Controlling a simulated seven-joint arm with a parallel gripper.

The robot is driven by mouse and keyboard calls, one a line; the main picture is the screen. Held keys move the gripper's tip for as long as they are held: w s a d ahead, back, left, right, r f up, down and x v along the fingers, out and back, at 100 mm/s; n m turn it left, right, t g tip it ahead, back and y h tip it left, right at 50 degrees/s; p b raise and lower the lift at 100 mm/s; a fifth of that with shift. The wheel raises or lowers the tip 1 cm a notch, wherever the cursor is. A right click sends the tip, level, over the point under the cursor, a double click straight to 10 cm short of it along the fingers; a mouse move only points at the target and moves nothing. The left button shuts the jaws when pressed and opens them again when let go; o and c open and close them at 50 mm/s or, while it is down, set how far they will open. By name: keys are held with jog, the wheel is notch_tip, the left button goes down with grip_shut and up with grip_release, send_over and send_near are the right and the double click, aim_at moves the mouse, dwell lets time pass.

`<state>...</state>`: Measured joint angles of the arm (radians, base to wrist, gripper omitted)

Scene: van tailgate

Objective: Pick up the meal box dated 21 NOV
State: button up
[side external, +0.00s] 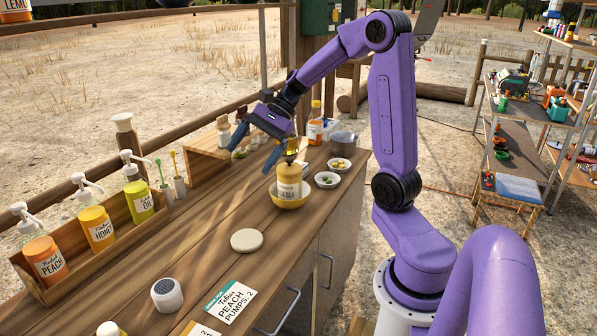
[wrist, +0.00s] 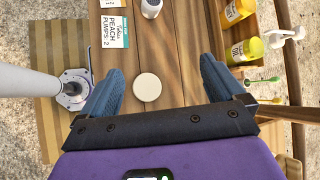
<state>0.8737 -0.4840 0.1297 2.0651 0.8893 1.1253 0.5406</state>
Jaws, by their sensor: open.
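I see no meal box and no 21 NOV date in either view. My gripper (side external: 250,161) is over the wooden counter (side external: 205,268) in the side view, fingers apart and pointing down. In the wrist view my gripper (wrist: 161,66) has nothing between its fingers; a round cream disc (wrist: 147,87) lies on the counter below, between them in the picture. The disc also shows in the side view (side external: 246,240).
Pump bottles labelled PEACH (side external: 46,262), HONEY (side external: 98,228) and OIL (side external: 139,200) stand in a wooden rack along the far edge. A PEACH PUMPS: 2 card (side external: 231,301) and a small white cylinder (side external: 167,294) lie nearer. Small bowls (side external: 327,180) stand right.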

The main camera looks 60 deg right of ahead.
jog(key=w+d+m+t+h, duration=0.1)
jog(key=d+m+t, duration=0.1)
jog(key=d+m, duration=0.35)
jog(key=w+d+m+t, duration=0.2)
jog(key=d+t, duration=0.1)
jog(key=d, duration=0.5)
jog(key=s+d+m+t+h, duration=0.2)
jog(key=s+d+m+h, duration=0.15)
jog(key=d, duration=0.45)
jog(key=s+d+m+t+h, duration=0.1)
jog(key=s+d+m+h, duration=0.15)
jog(key=d+m, duration=0.45)
jog(key=s+d+m+t+h, duration=0.2)
jog(key=s+d, duration=0.2)
jog(key=d, duration=0.6)
notch_tip(320, 180, down, 18)
jog(key=x, duration=1.1)
jog(key=shift+w, duration=0.35)
jog(key=shift+x, duration=2.75)
jog(key=shift+s+a, duration=0.1)
jog(key=c, duration=1.1)
